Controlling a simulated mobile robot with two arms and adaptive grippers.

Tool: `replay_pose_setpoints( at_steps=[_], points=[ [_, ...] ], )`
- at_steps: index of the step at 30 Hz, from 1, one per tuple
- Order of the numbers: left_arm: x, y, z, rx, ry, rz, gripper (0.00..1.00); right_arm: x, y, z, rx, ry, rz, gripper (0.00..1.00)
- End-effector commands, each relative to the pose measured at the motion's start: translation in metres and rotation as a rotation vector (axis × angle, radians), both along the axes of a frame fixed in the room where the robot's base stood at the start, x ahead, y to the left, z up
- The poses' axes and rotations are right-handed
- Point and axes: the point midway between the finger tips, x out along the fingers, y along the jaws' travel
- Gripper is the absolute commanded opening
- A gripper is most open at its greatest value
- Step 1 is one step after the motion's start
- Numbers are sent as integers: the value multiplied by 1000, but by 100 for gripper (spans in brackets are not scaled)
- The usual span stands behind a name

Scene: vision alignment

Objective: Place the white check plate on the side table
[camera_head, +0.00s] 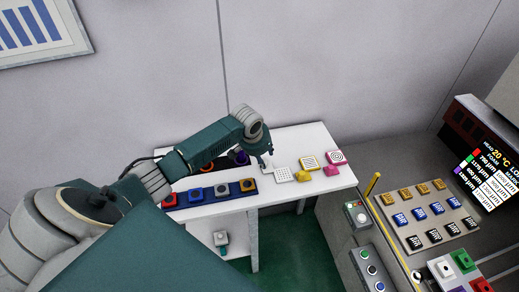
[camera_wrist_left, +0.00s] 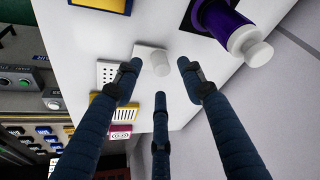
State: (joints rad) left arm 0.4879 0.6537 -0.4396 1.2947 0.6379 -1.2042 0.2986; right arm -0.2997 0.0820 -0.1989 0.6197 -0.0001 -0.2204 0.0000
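My left gripper (camera_head: 264,162) is just left of the plate. In the wrist view its three fingers (camera_wrist_left: 160,72) are spread around the knob with gaps, so it is open and holds nothing. My right gripper is not in view.
A yellow striped plate (camera_head: 309,162) and a pink ringed plate (camera_head: 337,157) lie to the right. A blue strip (camera_head: 208,193) with several coloured buttons lies left. A purple and white cylinder (camera_wrist_left: 225,27) stands close by. A control console (camera_head: 420,215) is at right.

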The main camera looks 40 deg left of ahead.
Motion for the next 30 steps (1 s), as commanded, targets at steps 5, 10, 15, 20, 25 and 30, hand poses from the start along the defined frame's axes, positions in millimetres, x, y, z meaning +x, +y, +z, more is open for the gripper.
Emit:
replay_pose_setpoints(
  at_steps=[5, 10, 15, 20, 25, 30],
  points=[
    [-14, -1, 35, 3, -4, -3, 40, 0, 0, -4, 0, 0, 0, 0],
    [-25, -3, 65, 2, -3, -2, 40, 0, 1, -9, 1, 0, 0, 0],
    [-32, -5, 82, 0, -1, -1, 40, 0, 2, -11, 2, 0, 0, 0],
    [-34, -5, 87, 0, 0, 0, 40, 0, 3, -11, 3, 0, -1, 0],
    [-34, -5, 87, 0, 0, 0, 40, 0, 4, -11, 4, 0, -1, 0],
    [-34, -5, 86, 0, 0, 0, 40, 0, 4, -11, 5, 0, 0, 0]
  ],
)
